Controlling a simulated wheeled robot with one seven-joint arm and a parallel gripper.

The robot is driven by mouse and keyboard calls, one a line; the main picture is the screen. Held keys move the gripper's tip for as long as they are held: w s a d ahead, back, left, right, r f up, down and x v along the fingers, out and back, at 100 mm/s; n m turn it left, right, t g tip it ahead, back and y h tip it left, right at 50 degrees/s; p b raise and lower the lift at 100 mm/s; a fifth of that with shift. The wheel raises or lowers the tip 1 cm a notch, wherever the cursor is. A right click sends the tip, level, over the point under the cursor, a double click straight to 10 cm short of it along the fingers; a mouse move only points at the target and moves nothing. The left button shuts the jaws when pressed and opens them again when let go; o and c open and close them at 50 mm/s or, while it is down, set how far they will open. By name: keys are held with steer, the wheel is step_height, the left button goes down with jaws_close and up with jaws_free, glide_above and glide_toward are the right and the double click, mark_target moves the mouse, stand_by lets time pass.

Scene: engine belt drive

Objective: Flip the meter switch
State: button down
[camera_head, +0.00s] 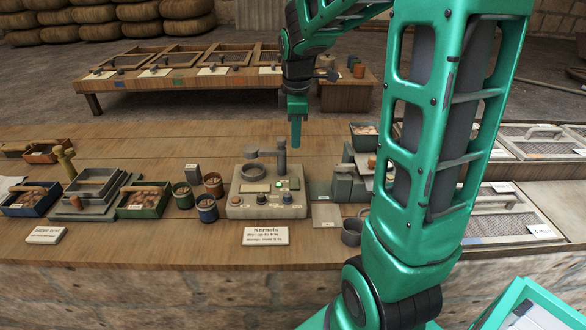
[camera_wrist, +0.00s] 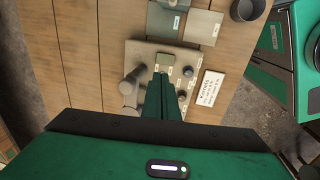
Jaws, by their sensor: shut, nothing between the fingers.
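The meter (camera_head: 242,211) is a beige box in the middle of the bench, with a small display (camera_head: 255,188), a green light (camera_head: 280,184) and several knobs on top. A dark post (camera_head: 281,157) stands at its back. Which small control is the switch, I cannot tell clearly. My gripper (camera_head: 296,142) is shut and empty, pointing down above the meter's back right side. In the wrist view my gripper (camera_wrist: 164,82) overlaps the meter (camera_wrist: 138,55) and hides part of its top. A dark knob (camera_wrist: 188,72) shows beside the fingers. Contact cannot be seen.
My arm covers part of the right side of the bench.

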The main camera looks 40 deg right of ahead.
mark_target(295, 183)
steer(key=f, duration=0.4)
steer(key=w+f, duration=0.1)
steer(key=f, duration=0.4)
steer(key=d+f, duration=0.1)
steer(key=f, duration=0.4)
steer(key=shift+w, duration=0.3)
steer(key=shift+d+r, duration=0.1)
steer(key=shift+d, duration=0.1)
steer(key=shift+a, duration=0.35)
steer(key=shift+s+a, duration=0.3)
steer(key=shift+s, duration=0.3)
step_height(295, 183, up, 14)
steer(key=s+a, duration=0.1)
steer(key=shift+s, duration=0.25)
